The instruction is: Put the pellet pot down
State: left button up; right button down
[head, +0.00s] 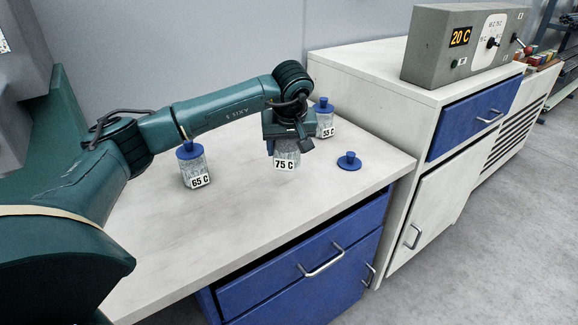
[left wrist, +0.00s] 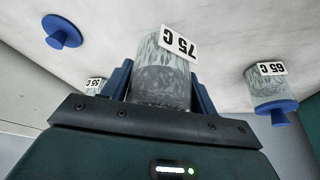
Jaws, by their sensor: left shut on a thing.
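The pellet pot labelled 75 C (head: 287,158) is clear with grey pellets in it. My left gripper (head: 287,143) is shut on it from above, and the gripper covers its top. In the left wrist view the 75 C pot (left wrist: 160,84) sits between the two blue fingers. I cannot tell whether its base touches the bench top. A loose blue lid (head: 349,161) lies on the bench to the right of the pot, and it also shows in the left wrist view (left wrist: 62,32). My right gripper is not in view.
The lidded 65 C pot (head: 192,165) stands to the left on the bench top (head: 235,212). The lidded 55 C pot (head: 324,119) stands behind, to the right. The bench front is clear. A grey control box (head: 428,55) reading 20 C stands on the taller cabinet at right.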

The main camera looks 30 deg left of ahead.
aim_at(289, 146)
pick_arm(q)
jog(key=shift+f, duration=2.85)
jog(key=shift+f, duration=0.15)
jog(key=o, duration=1.4)
jog(key=shift+r, duration=0.35)
jog(key=v, duration=1.1)
jog(key=shift+s+d+r, duration=0.2)
jog(key=shift+r, duration=0.05)
